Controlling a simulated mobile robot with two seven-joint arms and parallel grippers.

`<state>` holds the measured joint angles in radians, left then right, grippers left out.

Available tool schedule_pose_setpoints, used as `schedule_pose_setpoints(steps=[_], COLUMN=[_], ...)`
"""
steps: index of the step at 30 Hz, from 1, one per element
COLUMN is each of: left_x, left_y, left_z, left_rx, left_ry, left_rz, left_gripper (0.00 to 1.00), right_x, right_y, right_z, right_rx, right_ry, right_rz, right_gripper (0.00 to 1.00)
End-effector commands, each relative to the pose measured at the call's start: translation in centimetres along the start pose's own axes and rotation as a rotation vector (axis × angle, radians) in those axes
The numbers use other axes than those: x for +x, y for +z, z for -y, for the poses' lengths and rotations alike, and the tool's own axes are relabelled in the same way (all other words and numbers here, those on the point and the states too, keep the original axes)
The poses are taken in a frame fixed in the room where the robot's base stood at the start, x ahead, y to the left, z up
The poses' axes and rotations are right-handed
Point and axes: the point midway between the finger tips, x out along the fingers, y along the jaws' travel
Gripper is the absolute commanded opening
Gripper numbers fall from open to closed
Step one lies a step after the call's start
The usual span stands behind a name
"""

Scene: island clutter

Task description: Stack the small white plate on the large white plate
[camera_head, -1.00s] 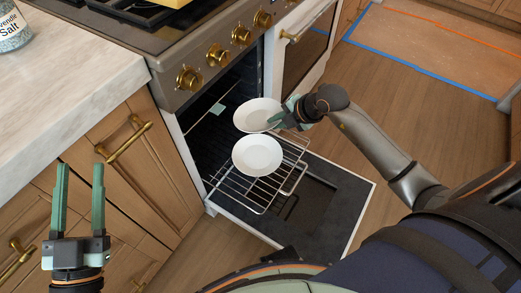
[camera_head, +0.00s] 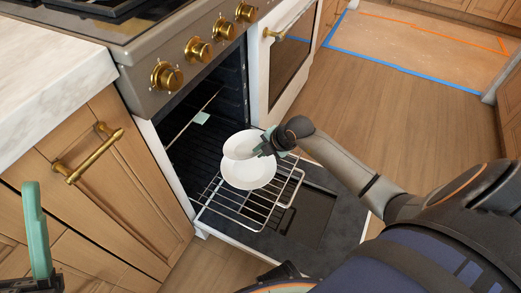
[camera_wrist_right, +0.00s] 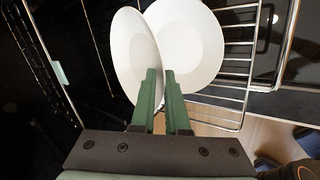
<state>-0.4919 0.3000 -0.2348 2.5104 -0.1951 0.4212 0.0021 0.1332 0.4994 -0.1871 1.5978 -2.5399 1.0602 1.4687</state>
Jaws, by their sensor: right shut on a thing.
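My right gripper (camera_head: 266,146) is shut on the rim of the small white plate (camera_head: 239,143) and holds it tilted. The large white plate (camera_head: 248,175) lies on the pulled-out oven rack (camera_head: 228,211). In the head view the small plate overlaps the large plate's far part; I cannot tell whether they touch. In the right wrist view the small plate (camera_wrist_right: 131,60) stands steeply between the fingers (camera_wrist_right: 162,95), partly in front of the large plate (camera_wrist_right: 195,45). My left gripper (camera_head: 36,225) is empty at the lower left, spread open, with one finger out of frame.
The open oven cavity (camera_head: 205,128) is left of the plates, with the lowered oven door (camera_head: 325,215) under the rack. Brass knobs (camera_head: 198,50) and the stove front are above. The counter (camera_head: 50,75) and wooden cabinets (camera_head: 125,180) are at the left. The rack's near part is bare.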

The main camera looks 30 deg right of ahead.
Motion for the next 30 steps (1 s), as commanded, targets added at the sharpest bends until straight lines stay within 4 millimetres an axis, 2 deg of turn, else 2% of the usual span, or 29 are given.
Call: schedule_pose_setpoints(steps=[3,6,30], left_x=[0.6,-0.2,-2.7], left_y=[-0.6,0.1,2.9], left_z=[0.3,0.0,-1.7], left_rx=[0.008,0.002,-0.03], left_ry=[-0.001,-0.002,0.016], left_rz=[-0.001,0.0,0.017], left_gripper=[0.5,0.5,0.5], right_x=[-0.3,0.9,6.0], right_y=[-0.1,-0.1,0.1], right_z=[-0.2,0.6,3.9], right_rx=[0.002,0.002,0.002], right_ry=[0.0,0.0,0.002], right_rz=[-0.001,-0.001,-0.001], right_gripper=[0.0,0.0,0.0])
